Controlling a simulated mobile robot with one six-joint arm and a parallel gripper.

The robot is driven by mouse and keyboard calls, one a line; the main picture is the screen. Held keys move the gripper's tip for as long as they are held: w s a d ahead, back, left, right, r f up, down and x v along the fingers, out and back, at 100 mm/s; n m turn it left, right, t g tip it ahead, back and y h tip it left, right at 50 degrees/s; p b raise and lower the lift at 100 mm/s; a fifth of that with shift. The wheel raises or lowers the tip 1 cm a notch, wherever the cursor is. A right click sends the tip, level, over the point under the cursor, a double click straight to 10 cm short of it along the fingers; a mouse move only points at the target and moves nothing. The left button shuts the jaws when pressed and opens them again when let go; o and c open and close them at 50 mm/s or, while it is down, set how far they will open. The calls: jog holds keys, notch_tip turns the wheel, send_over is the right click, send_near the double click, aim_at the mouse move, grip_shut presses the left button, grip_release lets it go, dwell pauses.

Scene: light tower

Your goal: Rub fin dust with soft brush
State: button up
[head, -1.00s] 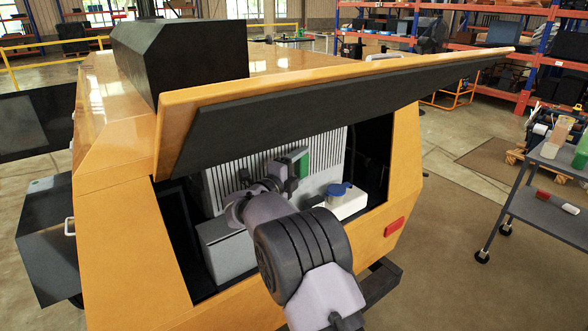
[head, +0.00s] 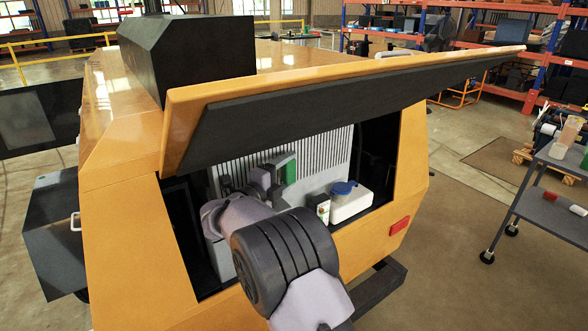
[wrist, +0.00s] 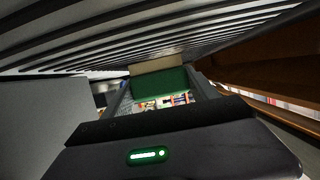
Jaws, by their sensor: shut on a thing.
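The soft brush, a green block with a tan strip along one side, shows in the wrist view (wrist: 160,82) and as a green patch in the head view (head: 291,171). My gripper (head: 283,170) is shut on it, inside the open bay of the yellow machine. The grey ribbed fins (head: 325,150) stand behind the brush. They fill the top of the wrist view (wrist: 130,35), with the tan strip close below them. I cannot tell whether the strip touches the fins. No dust can be made out on them.
The raised hatch (head: 350,85) hangs over the bay. A white container with a blue lid (head: 350,203) and a small labelled box (head: 323,207) stand right of my arm. A grey cart (head: 552,205) stands at the far right, with clear floor between.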

jog(key=shift+s+a+r, duration=0.1)
jog(key=shift+s+a, duration=0.45)
jog(key=shift+a, duration=0.35)
jog(key=shift+s+a+f, duration=0.1)
jog(key=shift+s+a, duration=0.5)
jog(key=shift+a, duration=0.3)
jog(key=shift+s+a+r, duration=0.1)
jog(key=shift+s+a, duration=0.45)
jog(key=shift+a, duration=0.35)
jog(key=shift+w+d+r, duration=0.2)
jog(key=shift+w+d, duration=0.45)
jog(key=shift+d, duration=0.3)
jog(key=shift+w+d+r, duration=0.2)
jog(key=shift+w+d, duration=0.4)
jog(key=shift+d, duration=0.3)
jog(key=shift+w+d+r, duration=0.2)
jog(key=shift+w+d, duration=0.45)
jog(key=shift+d, duration=0.3)
jog(key=shift+w+d, duration=0.65)
jog(key=shift+d, duration=0.3)
jog(key=shift+w+d, duration=0.6)
jog(key=shift+d, duration=0.35)
jog(key=shift+w+d, duration=0.65)
jog(key=shift+d, duration=0.3)
jog(key=shift+s+a, duration=1.3)
jog(key=shift+a, duration=0.55)
jog(key=shift+s+a, duration=1.25)
jog(key=shift+a, duration=0.65)
jog(key=shift+s+a, duration=1.3)
jog(key=shift+a, duration=0.55)
